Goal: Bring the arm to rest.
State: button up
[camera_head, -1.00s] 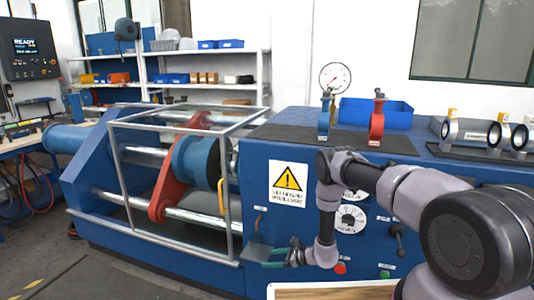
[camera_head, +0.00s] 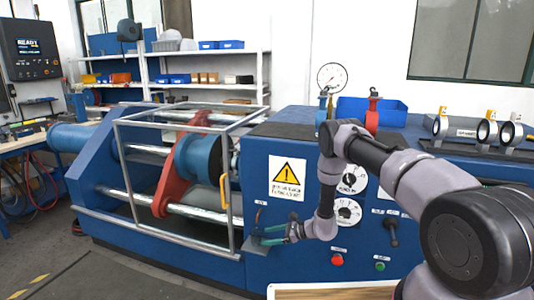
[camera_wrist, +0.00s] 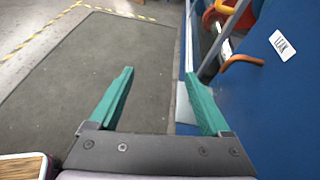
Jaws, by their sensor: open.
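My gripper (camera_head: 264,236) is in front of the blue test bench (camera_head: 258,155), low near the corner of its front panel. In the wrist view my gripper (camera_wrist: 159,73) has its two green fingers spread, with nothing between them. My arm is bent, its elbow raised in front of the bench's gauges. A blue valve (camera_head: 322,106) and a red valve (camera_head: 372,113) stand on the bench top.
A caged press section (camera_head: 180,190) with a red clamp is left of my gripper. An orange lever (camera_wrist: 242,61) beside a LEAK label (camera_wrist: 282,45) is on the blue panel at right in the wrist view. Open floor (camera_wrist: 75,75) lies at left. A wood-topped surface (camera_head: 330,292) is below.

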notch_tip(320, 180, up, 20)
jog(key=w+n+g, duration=0.2)
jog(key=n, duration=0.2)
jog(key=s+d+r+n+g+h, duration=0.1)
jog(key=s+d+r+n, duration=0.2)
jog(key=r, duration=0.7)
jog(key=s+d+r+n+h, duration=0.2)
jog(key=s+r, duration=0.1)
jog(key=r, duration=0.8)
jog(key=s+d+r+n+t+h, duration=0.1)
jog(key=s+d+r+n+h, duration=0.1)
jog(key=s+d+r, duration=0.4)
jog(key=s+d+r+n+t+h, duration=0.1)
jog(key=s+d+r+n+h, duration=0.15)
jog(key=s+r, duration=0.55)
jog(key=s+d+r+n+t+h, duration=0.1)
jog(key=s+d+r+t+h, duration=0.1)
jog(key=s+d, duration=0.3)
jog(key=s+d+r+n+t+h, duration=0.1)
jog(key=s+d+r+t, duration=0.1)
jog(key=s+d, duration=0.3)
jog(key=s+r, duration=0.1)
jog(key=s, duration=0.3)
jog(key=shift+s+d+t+h, duration=0.15)
jog(key=shift+s+t+h, duration=0.15)
jog(key=shift+s+h, duration=0.05)
